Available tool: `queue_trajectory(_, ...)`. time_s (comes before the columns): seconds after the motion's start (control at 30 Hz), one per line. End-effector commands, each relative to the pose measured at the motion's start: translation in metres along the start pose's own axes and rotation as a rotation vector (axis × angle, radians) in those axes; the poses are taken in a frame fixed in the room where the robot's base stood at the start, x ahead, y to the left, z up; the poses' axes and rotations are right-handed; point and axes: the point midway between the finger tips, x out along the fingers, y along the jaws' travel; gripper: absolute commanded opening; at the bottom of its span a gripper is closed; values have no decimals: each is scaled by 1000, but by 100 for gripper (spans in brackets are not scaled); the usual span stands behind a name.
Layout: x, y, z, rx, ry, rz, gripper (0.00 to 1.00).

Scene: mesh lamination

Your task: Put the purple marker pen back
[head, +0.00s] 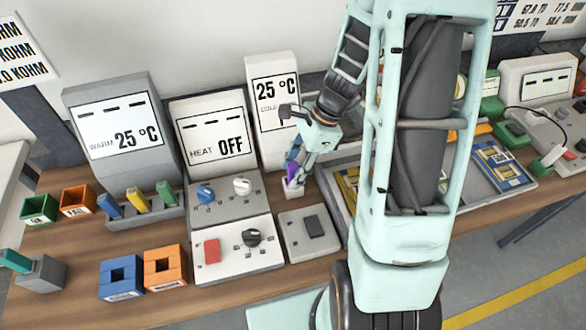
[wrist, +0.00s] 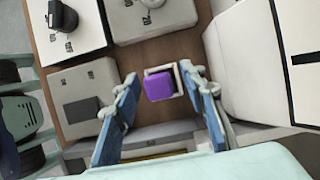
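The purple marker pen (head: 291,172) stands in a small white square holder (head: 293,190) on the bench, right of the knob panel. In the wrist view I see the purple end of the pen (wrist: 159,86) with the holder's white rim (wrist: 163,67) around its far side. My gripper (head: 296,168) is right above the holder, pointing down. In the wrist view its two blue fingers (wrist: 161,78) are on either side of the pen, with a visible gap on each side. The pen's lower part is hidden in the holder.
A grey box with a dark pad (head: 314,227) is just in front of the holder. The knob panels (head: 225,205) are to the left, the 25 °C cold display (head: 275,95) stands behind. A rack with blue, yellow and green pens (head: 145,217) is further left.

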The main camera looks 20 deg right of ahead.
Motion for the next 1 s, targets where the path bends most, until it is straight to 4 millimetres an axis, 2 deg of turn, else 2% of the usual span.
queue_trajectory(0.17, -11, -1, 0, -1, 0, -3, 39)
queue_trajectory(0.5, -80, -1, 0, -1, 2, -6, 39)
queue_trajectory(0.7, -110, -1, 0, 0, 1, -3, 39)
queue_trajectory(1.0, -120, 0, 0, 0, 0, 1, 39)
